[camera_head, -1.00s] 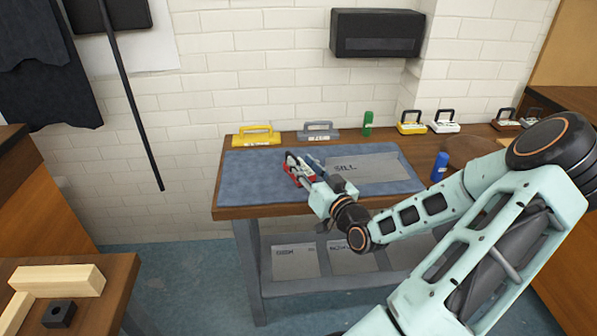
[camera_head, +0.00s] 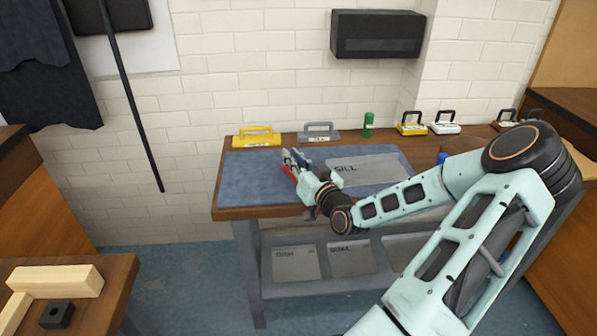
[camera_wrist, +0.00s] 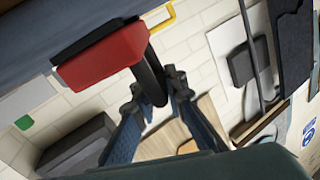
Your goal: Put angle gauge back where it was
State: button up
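A red block with a black handle shows large in the wrist view (camera_wrist: 105,55) and small in the head view (camera_head: 289,172); no label on it can be read, so I cannot tell by name whether it is the angle gauge. My gripper (camera_wrist: 157,88) has its fingers on either side of the black handle and holds the block. In the head view my gripper (camera_head: 297,164) is above the left half of the blue mat (camera_head: 250,180). The handle and fingers are partly hidden there.
A yellow handled piece (camera_head: 256,136) and a grey one (camera_head: 318,132) stand along the bench's back edge. A green bottle (camera_head: 368,124) and more handled pieces (camera_head: 411,123) stand right of them. A SILL sheet (camera_head: 375,168) lies on the mat. The mat's left part is clear.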

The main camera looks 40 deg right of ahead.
grip_shut()
jog(key=shift+r+p, duration=0.65)
jog(key=shift+r, duration=0.2)
notch_tip(320, 180, up, 2)
jog(key=shift+s+a+r+p, duration=0.1)
jog(key=shift+r+p, duration=0.15)
jog(key=shift+p, duration=0.75)
jog(key=s+a+r+p, duration=0.7)
jog(key=s+r+p, duration=0.2)
jog(key=p, duration=0.6)
jog(key=shift+s+p, duration=0.4)
jog(key=shift+s, duration=0.9)
